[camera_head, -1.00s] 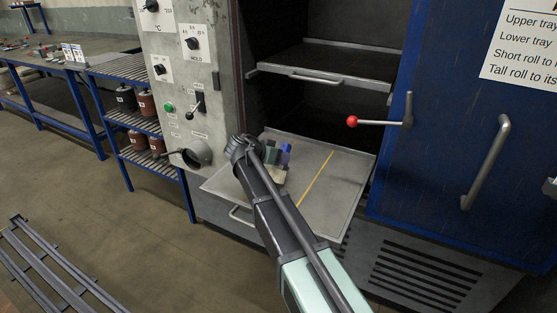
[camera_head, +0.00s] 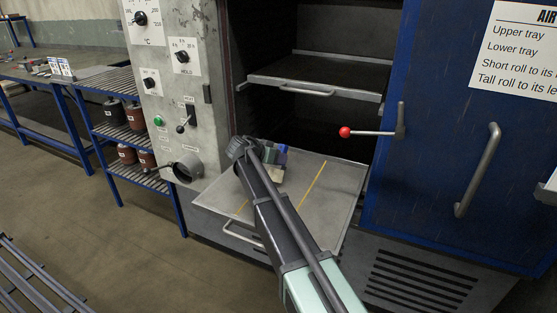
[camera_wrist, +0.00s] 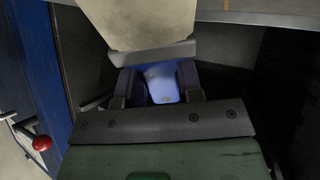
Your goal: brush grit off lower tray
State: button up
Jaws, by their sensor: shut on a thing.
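The lower tray (camera_head: 325,205) is pulled out of the oven, flat and grey with two yellow lines across it. My gripper (camera_wrist: 157,84) is shut on the blue handle of a brush (camera_wrist: 163,80). The brush has a grey collar and a wide beige head (camera_wrist: 138,22), which points away from the jaws. In the head view my gripper (camera_head: 268,156) is over the left-back part of the tray, partly behind my arm. The beige head is low at the tray there; whether it touches is unclear. I cannot make out any grit.
The upper tray (camera_head: 330,76) sits above, inside the oven. A red-knobbed lever (camera_head: 345,132) sticks out from the blue door (camera_head: 440,180) on the right.

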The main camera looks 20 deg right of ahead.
aim_at(281, 145)
jog(key=shift+s+a, duration=0.8)
jog(key=shift+s, duration=0.15)
jog(key=shift+s+a, duration=1.35)
jog(key=shift+s, duration=0.2)
jog(key=shift+s+a, duration=1.35)
jog(key=shift+s, duration=0.2)
jog(key=shift+a, duration=0.15)
jog(key=shift+w+a, duration=0.6)
jog(key=shift+w, duration=0.15)
jog(key=shift+w+d, duration=2.1)
jog(key=shift+w, duration=0.2)
jog(key=shift+w+d, duration=1.5)
jog(key=shift+w, duration=0.2)
jog(key=shift+h, duration=0.3)
notch_tip(281, 145, up, 5)
jog(key=p, duration=0.4)
jog(key=shift+s, duration=0.1)
jog(key=shift+r+p, duration=1.55)
jog(key=shift+p, duration=0.15)
